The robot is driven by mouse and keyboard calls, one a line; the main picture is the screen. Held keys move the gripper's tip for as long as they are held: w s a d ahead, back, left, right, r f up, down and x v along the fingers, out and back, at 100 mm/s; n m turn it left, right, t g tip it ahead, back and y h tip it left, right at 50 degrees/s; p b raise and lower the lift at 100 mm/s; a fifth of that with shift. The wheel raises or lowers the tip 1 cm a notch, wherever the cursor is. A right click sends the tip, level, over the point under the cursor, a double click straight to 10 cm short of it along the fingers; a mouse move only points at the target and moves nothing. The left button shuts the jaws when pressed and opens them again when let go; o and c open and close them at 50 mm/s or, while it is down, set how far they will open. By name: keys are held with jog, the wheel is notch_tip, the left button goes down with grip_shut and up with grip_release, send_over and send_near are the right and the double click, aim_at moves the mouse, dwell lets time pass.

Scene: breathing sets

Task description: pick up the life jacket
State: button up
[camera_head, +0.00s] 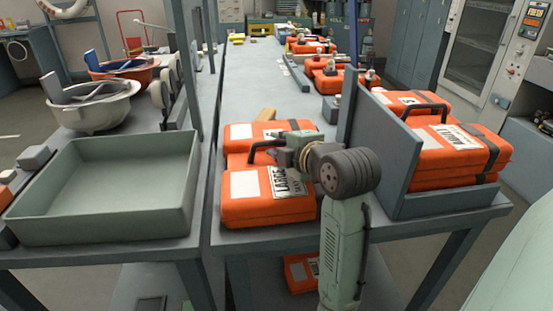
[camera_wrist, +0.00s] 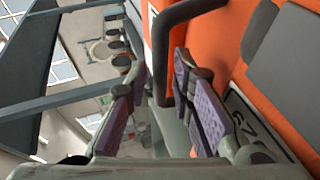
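An orange life jacket pack (camera_head: 262,211) with a white label reading "LARGE" and a dark carry handle (camera_head: 262,148) lies at the front of the middle table. My gripper (camera_head: 284,154) is at its handle, over the pack's top, and my arm hides part of its right side. In the wrist view the orange pack (camera_wrist: 222,30) fills the upper right. My gripper (camera_wrist: 155,95) is open, its purple-padded fingers apart. The dark handle (camera_wrist: 163,62) reaches in between the fingers; whether either finger touches it I cannot tell.
More orange packs (camera_head: 455,150) sit behind an upright grey divider (camera_head: 372,135) on the right. An empty grey-green tray (camera_head: 110,228) stands on the left table, with bowls (camera_head: 90,108) behind it. A dark post (camera_head: 190,60) rises between the tables.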

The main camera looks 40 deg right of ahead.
jog(key=shift+x, duration=0.9)
jog(key=shift+s, duration=0.1)
jog(key=shift+c, duration=0.2)
grip_shut()
jog(key=shift+r, duration=0.1)
